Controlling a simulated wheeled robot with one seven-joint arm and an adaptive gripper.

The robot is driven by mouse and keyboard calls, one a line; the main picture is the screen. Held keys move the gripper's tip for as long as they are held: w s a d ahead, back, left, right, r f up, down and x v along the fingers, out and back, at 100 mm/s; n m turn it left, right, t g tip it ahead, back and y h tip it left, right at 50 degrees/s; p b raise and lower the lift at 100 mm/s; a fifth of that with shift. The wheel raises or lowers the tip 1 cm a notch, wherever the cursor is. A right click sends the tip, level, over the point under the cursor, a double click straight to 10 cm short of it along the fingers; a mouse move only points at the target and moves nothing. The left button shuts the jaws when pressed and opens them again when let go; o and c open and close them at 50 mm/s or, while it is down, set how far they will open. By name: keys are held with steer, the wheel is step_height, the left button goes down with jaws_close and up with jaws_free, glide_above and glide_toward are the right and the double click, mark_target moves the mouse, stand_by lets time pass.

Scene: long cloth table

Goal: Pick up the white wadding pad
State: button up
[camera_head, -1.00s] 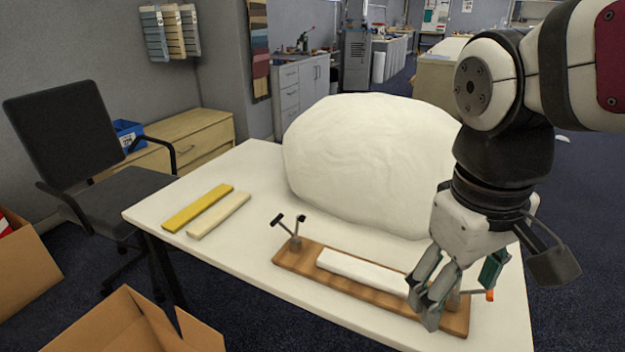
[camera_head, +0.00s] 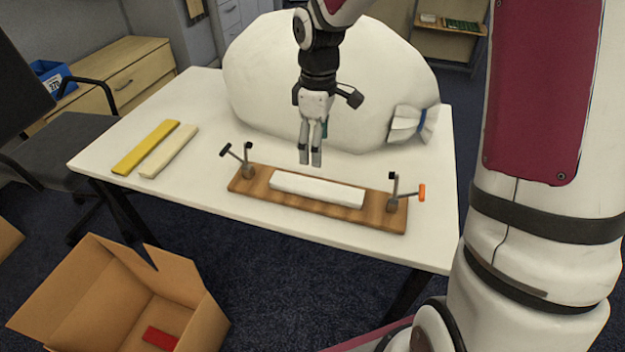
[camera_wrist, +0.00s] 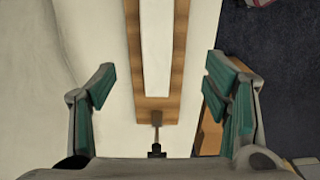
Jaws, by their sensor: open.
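The white wadding pad (camera_head: 317,189) is a long white strip lying on a wooden board (camera_head: 245,184) on the table. In the wrist view the pad (camera_wrist: 156,50) runs lengthwise between my fingers, with the board (camera_wrist: 155,107) around it. My gripper (camera_head: 311,160) points down above the table, at the board's far side near the pad's middle in the head view. In the wrist view my gripper (camera_wrist: 160,78) has its two green-padded fingers wide apart with nothing between them. It is apart from the pad.
A left clamp (camera_head: 246,158) and a right clamp (camera_head: 394,192) with an orange tip stand at the board's ends. A big white tied bag (camera_head: 270,75) fills the table behind. Yellow (camera_head: 146,148) and cream strips (camera_head: 170,152) lie left. An open carton (camera_head: 110,300) is on the floor.

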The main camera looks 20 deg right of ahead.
steer(key=b, duration=0.2)
glide_above(316, 186)
steer(key=f, duration=0.8)
steer(key=shift+s+f, duration=0.1)
steer(key=shift+s, duration=0.15)
steer(key=shift+w+f+b, duration=0.15)
steer(key=shift+f+b, duration=0.2)
steer(key=shift+f, duration=0.95)
steer(key=shift+w+f+b, duration=0.1)
steer(key=shift+f+b, duration=0.2)
steer(key=shift+f, duration=1)
steer(key=c, duration=1)
